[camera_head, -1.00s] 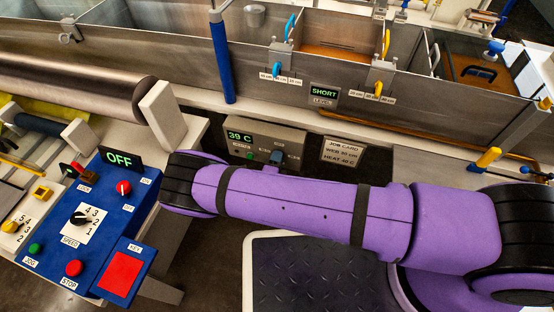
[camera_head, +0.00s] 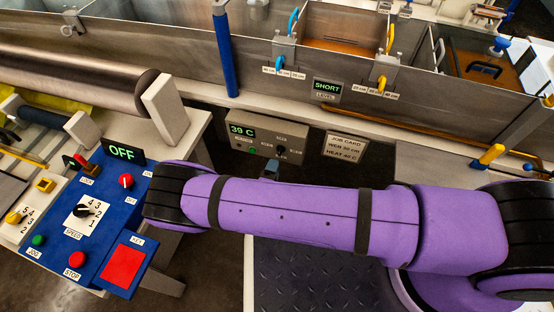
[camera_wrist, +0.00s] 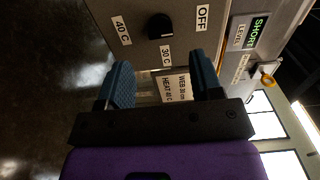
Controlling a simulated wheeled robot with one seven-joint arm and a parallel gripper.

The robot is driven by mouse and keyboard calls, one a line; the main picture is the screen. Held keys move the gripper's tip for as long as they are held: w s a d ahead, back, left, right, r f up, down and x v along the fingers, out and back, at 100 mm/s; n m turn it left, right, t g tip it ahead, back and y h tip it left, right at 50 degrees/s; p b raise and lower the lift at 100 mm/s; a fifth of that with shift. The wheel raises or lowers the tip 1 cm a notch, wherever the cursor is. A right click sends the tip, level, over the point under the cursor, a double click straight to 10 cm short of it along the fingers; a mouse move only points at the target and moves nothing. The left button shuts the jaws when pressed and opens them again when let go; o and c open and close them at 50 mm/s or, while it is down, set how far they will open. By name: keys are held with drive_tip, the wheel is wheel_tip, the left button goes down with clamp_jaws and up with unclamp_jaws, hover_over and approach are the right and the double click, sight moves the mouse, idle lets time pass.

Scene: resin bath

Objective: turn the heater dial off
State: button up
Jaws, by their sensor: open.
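The heater box (camera_head: 262,140) is a grey panel low on the bath's front, with a green 39 C readout (camera_head: 242,131). Its round black heater dial (camera_head: 281,150) is uncovered in the head view. In the wrist view the dial (camera_wrist: 160,26) sits among labels 40 C, 30 C and OFF (camera_wrist: 203,17); its pale mark seems to face 30 C, not OFF. My gripper (camera_wrist: 163,80) is open and empty, its blue fingers apart and clear of the dial. In the head view only a blue fingertip (camera_head: 271,167) shows above my purple arm, just below the box.
The job card (camera_head: 345,147) is right of the box, reading web 30 cm, heat 40 C. A blue control panel (camera_head: 85,220) with OFF display stands at left. A blue post (camera_head: 224,55) and the steel bath (camera_head: 180,50) are behind.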

drive_tip(key=shift+v, duration=1.8)
